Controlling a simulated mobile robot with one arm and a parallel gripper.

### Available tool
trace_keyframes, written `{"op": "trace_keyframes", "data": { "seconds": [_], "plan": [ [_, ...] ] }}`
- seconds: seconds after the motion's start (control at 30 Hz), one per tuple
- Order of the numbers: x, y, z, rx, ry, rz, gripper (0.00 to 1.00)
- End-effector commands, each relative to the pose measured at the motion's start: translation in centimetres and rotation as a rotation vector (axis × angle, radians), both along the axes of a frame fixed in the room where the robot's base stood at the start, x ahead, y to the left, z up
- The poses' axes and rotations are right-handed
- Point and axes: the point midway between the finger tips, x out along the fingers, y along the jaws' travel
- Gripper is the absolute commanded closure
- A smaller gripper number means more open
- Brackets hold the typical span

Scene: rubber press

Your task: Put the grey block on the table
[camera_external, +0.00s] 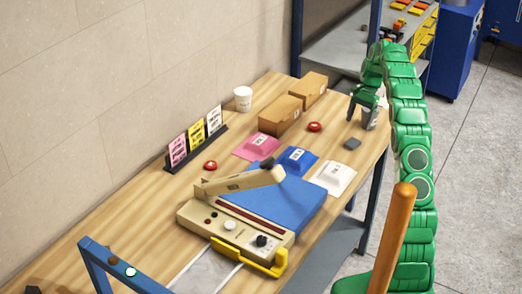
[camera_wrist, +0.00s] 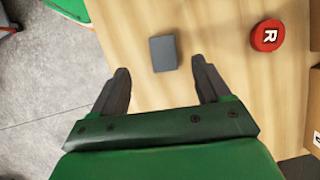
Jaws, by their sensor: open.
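The grey block (camera_external: 352,143) lies on the wooden table (camera_external: 130,215), near its right edge. In the wrist view the grey block (camera_wrist: 163,53) lies flat on the wood, beyond my fingertips and roughly centred between them. My gripper (camera_external: 362,112) is green with dark fingers and hangs over the right part of the table. In the wrist view my gripper (camera_wrist: 161,75) has its two fingers wide apart with nothing between them. The block is apart from both fingers.
A red round piece marked R (camera_wrist: 267,36) lies right of the block. Cardboard boxes (camera_external: 281,118), a white tub (camera_external: 243,98), pink (camera_external: 258,147), blue (camera_external: 297,161) and white (camera_external: 333,178) pieces and a beige press (camera_external: 215,225) stand on the table. Bare wood surrounds the block.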

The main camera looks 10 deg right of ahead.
Motion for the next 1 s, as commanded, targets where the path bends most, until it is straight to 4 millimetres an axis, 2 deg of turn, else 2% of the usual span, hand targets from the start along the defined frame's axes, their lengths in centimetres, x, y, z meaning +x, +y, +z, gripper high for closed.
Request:
{"op": "trace_keyframes", "data": {
  "seconds": [0.27,0.77,1.0],
  "plan": [
    [1.1,-0.5,-1.3,0.006,0.009,-0.024,0.23],
    [0.5,0.2,-4.0,0.006,0.009,-0.024,0.23],
    [-0.2,0.5,-6.6,0.006,0.015,-0.025,0.23]
  ]
}}
